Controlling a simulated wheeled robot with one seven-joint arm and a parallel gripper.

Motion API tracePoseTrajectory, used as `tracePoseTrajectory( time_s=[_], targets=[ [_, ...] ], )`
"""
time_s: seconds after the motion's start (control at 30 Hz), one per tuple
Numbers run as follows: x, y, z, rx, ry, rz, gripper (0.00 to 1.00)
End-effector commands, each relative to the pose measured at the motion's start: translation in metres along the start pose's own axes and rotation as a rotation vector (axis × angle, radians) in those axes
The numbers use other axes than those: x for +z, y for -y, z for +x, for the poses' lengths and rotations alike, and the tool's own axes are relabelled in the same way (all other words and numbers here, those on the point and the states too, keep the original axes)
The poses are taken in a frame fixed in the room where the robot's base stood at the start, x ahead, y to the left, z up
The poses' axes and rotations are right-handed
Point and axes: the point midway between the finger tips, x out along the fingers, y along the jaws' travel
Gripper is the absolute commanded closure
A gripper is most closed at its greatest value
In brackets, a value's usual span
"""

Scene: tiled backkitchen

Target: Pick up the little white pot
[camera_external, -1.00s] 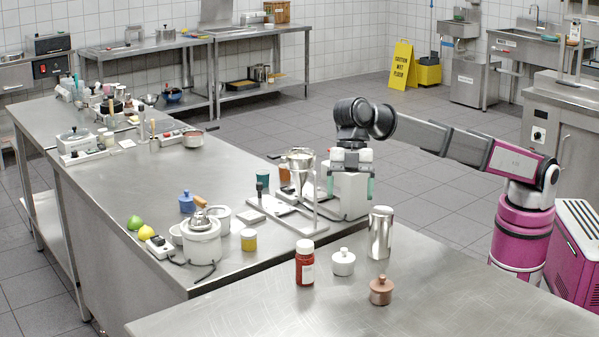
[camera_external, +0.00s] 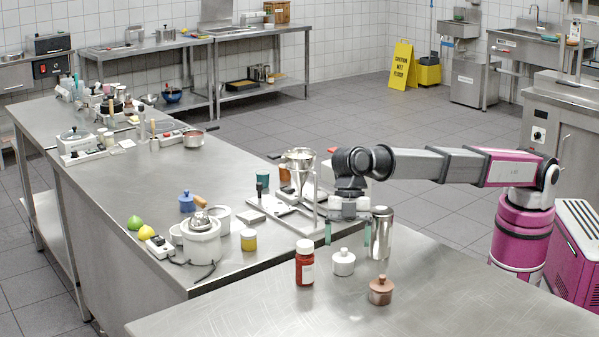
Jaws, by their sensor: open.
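The little white pot (camera_external: 344,263), with a knobbed lid, stands upright on the near steel table.
The near table (camera_external: 470,290) is bare on its right side. The long counter behind holds a juicer (camera_external: 201,240), a yellow jar (camera_external: 248,240), a blue pot (camera_external: 187,202) and a stand with a metal funnel (camera_external: 300,165). A yellow wet-floor sign (camera_external: 402,65) stands far back.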

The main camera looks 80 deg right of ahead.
Motion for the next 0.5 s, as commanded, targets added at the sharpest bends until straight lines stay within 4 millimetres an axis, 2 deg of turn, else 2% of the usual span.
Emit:
tracePoseTrajectory(
  time_s=[0.17,0.4,0.5],
  targets=[
    [-0.001,-0.003,0.012,-0.001,0.001,0.0,0.18],
    [-0.001,-0.007,0.045,-0.002,0.002,-0.001,0.18],
    [-0.001,-0.007,0.052,-0.001,0.001,-0.001,0.18]
  ],
)
